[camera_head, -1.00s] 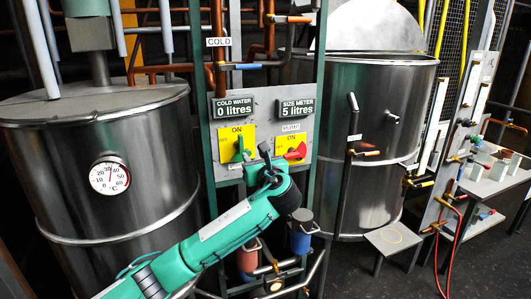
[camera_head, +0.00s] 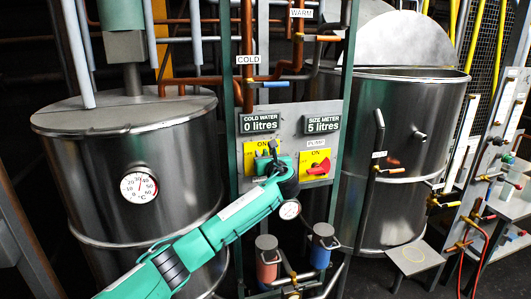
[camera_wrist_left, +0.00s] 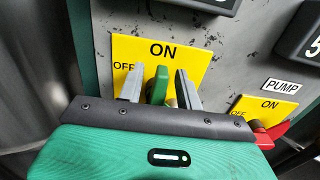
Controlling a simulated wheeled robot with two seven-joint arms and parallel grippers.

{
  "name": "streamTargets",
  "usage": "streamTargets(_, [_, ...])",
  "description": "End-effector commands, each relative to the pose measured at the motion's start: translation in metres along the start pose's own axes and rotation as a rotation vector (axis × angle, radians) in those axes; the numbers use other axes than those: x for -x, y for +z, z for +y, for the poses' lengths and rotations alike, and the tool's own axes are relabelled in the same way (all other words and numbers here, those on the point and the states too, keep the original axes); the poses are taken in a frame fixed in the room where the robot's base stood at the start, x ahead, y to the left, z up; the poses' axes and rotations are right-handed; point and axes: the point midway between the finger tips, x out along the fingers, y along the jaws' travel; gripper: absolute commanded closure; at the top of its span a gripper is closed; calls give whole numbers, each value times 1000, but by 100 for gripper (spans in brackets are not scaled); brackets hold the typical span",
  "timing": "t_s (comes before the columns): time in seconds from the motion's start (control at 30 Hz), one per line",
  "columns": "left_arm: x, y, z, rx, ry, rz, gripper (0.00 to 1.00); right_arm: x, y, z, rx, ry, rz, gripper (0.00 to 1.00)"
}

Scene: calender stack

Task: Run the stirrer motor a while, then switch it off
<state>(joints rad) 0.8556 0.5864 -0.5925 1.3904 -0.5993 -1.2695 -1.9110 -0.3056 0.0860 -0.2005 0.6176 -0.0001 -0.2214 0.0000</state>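A green switch handle (camera_wrist_left: 161,84) stands upright on a yellow ON/OFF plate (camera_wrist_left: 130,52) in the left wrist view, below the ON mark. My left gripper (camera_wrist_left: 158,78) is open, with one finger on each side of the handle and small gaps visible. In the head view my left gripper (camera_head: 272,156) is at the left yellow plate and hides most of that switch. A green motor-like housing (camera_head: 121,14) sits above the left steel tank (camera_head: 160,165). My right gripper is not in view.
A red PUMP handle (camera_head: 317,168) on its own yellow plate is close to the right of my gripper. Displays read cold water 0 litres (camera_head: 262,123) and size meter 5 litres (camera_head: 323,122). A second steel tank (camera_head: 400,130) stands right, with pipes around.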

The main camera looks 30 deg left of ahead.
Motion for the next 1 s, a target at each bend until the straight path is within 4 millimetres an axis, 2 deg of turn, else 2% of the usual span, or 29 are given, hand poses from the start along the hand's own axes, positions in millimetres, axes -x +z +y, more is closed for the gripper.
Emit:
streamTargets(0.13, [-3,0,0,0,0,0,65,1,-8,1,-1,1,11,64])
streamTargets(0.33, [-3,0,0,0,0,0,67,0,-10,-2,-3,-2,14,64])
streamTargets(0.5, [-3,0,0,0,0,0,100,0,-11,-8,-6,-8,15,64])
streamTargets(0.77, [-3,-1,0,9,0,1,100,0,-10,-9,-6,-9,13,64])
streamTargets(1.0, [-2,-3,3,95,0,2,100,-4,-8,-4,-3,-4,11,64])
